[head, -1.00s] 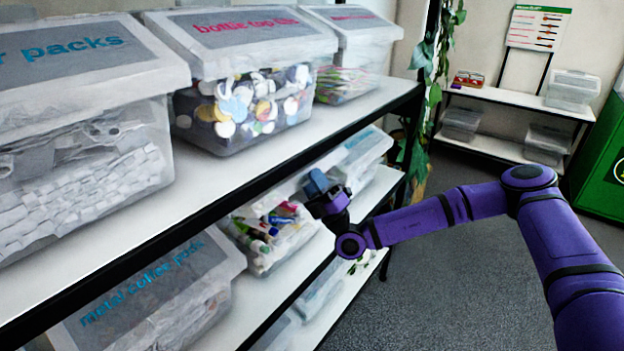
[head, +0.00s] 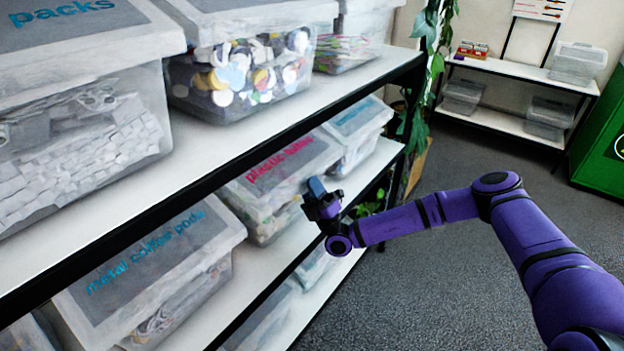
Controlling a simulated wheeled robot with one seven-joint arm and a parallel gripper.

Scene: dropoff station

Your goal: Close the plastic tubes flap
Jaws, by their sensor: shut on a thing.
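The plastic tubes bin (head: 262,222) stands on the middle shelf. It is a clear bin with blurred, mixed-coloured contents. Its flap (head: 290,160), grey with pink lettering, lies down over the opening, flat or nearly flat; I cannot tell whether it is fully seated. My gripper (head: 316,188), with blue fingertips, is at the flap's right front edge and is shut on the flap there. The fingers and wrist hide the exact contact and that corner of the bin.
A metal coffee pods bin (head: 150,262) stands to the left, and another lidded bin (head: 358,120) stands behind to the right. The upper shelf's black edge (head: 225,170) runs above. Open floor (head: 420,290) lies to the right.

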